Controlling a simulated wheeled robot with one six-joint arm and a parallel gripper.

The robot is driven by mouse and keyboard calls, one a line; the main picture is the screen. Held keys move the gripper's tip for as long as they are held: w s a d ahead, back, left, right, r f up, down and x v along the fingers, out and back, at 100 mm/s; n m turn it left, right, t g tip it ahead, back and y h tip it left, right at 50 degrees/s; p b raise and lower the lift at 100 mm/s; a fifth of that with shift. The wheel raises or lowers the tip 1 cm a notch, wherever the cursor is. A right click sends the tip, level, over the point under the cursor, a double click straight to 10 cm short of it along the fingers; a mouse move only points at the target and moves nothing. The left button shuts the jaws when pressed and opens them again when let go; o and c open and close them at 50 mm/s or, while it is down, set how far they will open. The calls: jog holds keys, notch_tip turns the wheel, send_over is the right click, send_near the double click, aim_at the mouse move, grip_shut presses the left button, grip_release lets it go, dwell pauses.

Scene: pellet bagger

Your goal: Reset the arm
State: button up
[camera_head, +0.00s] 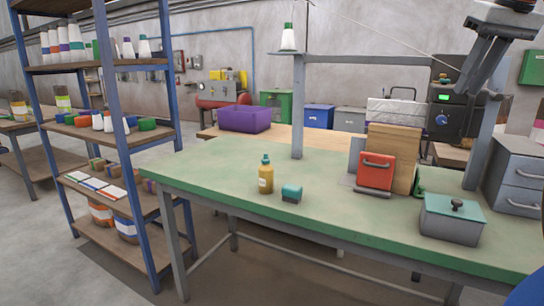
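A light grey block with dark grey prongs reaching down and to the left shows at the top right edge; it looks like my gripper (474,84), cut off by the frame. It is above the right part of the green-topped bench (225,160), and I see nothing clearly held. I cannot tell how far apart its fingers are. The rest of my arm is out of view.
A red-fronted item (376,171), wooden board (408,150) and teal-lidded box (450,220) stand right. Bench posts (298,110) rise behind. A loaded shelf (105,140) stands left; the bench's left end is clear.

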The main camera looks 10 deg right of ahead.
jog(key=s+a+f, duration=0.2)
jog(key=a+f, duration=0.5)
jog(key=f, duration=0.3)
jog(key=s+a+f, duration=0.1)
jog(key=a+f, duration=0.6)
jog(key=f, duration=0.4)
jog(key=s+a+f, duration=0.2)
jog(key=s+f, duration=0.1)
jog(key=f, duration=0.4)
jog(key=s+a+f, duration=0.3)
jog(key=f, duration=0.5)
jog(key=s+a+f+n, duration=0.1)
jog(key=s+f, duration=0.3)
jog(key=f, duration=0.4)
jog(key=shift+a+f, duration=0.2)
jog(key=shift+a, duration=0.65)
